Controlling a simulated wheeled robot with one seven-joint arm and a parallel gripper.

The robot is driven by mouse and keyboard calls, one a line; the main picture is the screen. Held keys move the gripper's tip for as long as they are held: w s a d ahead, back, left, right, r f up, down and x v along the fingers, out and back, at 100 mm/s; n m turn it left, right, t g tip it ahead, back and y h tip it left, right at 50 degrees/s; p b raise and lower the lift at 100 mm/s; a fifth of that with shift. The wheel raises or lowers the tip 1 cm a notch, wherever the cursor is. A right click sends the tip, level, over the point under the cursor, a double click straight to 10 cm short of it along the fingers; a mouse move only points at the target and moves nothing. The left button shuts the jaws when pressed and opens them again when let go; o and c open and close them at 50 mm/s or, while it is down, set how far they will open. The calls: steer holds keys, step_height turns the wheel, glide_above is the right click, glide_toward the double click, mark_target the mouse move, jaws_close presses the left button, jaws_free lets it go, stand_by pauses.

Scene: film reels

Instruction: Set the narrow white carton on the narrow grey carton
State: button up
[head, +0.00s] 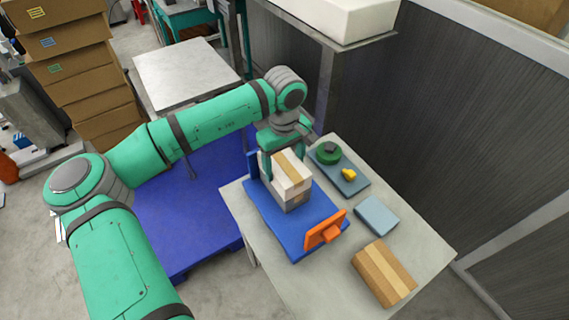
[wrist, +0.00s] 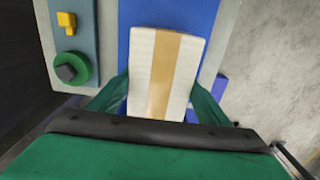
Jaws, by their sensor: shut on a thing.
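The narrow white carton (head: 287,172), with a tan tape strip along its top, is held upright between the fingers of my gripper (head: 281,147). In the wrist view, the white carton (wrist: 144,70) sits between the two green fingers of my gripper (wrist: 160,97), one on each side. Below it in the head view, a narrow grey carton (head: 299,201) shows partly, standing on the blue base (head: 264,212). The white carton is over the grey one and roughly lined up with it. I cannot tell whether they touch. In the wrist view the grey carton is hidden.
An orange upright plate (head: 325,229) stands at the base's near end. A blue-grey tray (head: 352,187) holds a green roll (head: 327,153) and a yellow piece (head: 348,174). A blue-grey box (head: 377,215) and a brown carton (head: 384,274) lie on the pale table (head: 422,245).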

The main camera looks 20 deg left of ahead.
mark_target(284, 163)
steer(key=shift+f, duration=0.1)
steer(key=o, duration=1.5)
steer(key=shift+c, duration=0.2)
step_height(284, 163, up, 12)
